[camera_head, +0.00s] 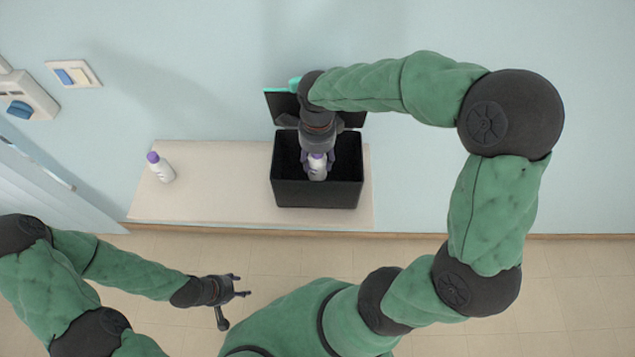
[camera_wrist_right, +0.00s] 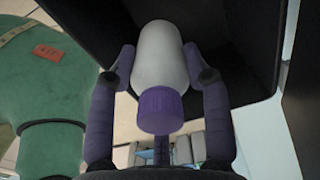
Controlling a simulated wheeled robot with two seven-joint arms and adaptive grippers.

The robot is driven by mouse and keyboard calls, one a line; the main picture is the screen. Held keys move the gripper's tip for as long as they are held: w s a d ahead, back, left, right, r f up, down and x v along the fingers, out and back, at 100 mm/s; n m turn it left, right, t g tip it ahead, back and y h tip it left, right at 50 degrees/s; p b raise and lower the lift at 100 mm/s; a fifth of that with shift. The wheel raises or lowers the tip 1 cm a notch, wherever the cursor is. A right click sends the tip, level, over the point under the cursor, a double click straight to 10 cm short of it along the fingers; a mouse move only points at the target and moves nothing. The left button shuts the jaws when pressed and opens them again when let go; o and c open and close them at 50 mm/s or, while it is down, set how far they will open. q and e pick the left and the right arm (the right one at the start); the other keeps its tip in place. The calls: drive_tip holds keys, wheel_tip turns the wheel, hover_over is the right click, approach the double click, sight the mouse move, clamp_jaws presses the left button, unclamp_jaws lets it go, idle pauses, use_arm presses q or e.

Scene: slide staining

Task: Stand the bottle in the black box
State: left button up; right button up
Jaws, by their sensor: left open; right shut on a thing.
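A white bottle with a purple cap (camera_head: 317,165) is between the fingers of my right gripper (camera_head: 318,158), which is shut on it. In the head view they are over the open black box (camera_head: 318,194), and the bottle overlaps the box's inside. In the right wrist view the bottle (camera_wrist_right: 160,62) sits between the two fingers, its cap toward the camera, with the dark box walls (camera_wrist_right: 235,40) around it. Whether its base touches the box floor is hidden. My left gripper (camera_head: 240,290) is open and empty, in front of the shelf.
The box's lid (camera_head: 283,106) is raised at the back, near the wall. The shelf between that bottle and the box is clear.

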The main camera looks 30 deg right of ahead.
sight(317, 178)
wheel_tip(317, 178, down, 10)
drive_tip(key=shift+r+b, duration=0.25)
drive_tip(key=shift+b, duration=0.25)
drive_tip(key=shift+f, duration=0.15)
drive_tip(key=o, duration=1.3)
drive_tip(key=shift+c, duration=0.2)
drive_tip(key=shift+r, duration=0.25)
wheel_tip(317, 178, up, 12)
drive_tip(key=shift+f+p, duration=0.1)
drive_tip(key=shift+p, duration=0.65)
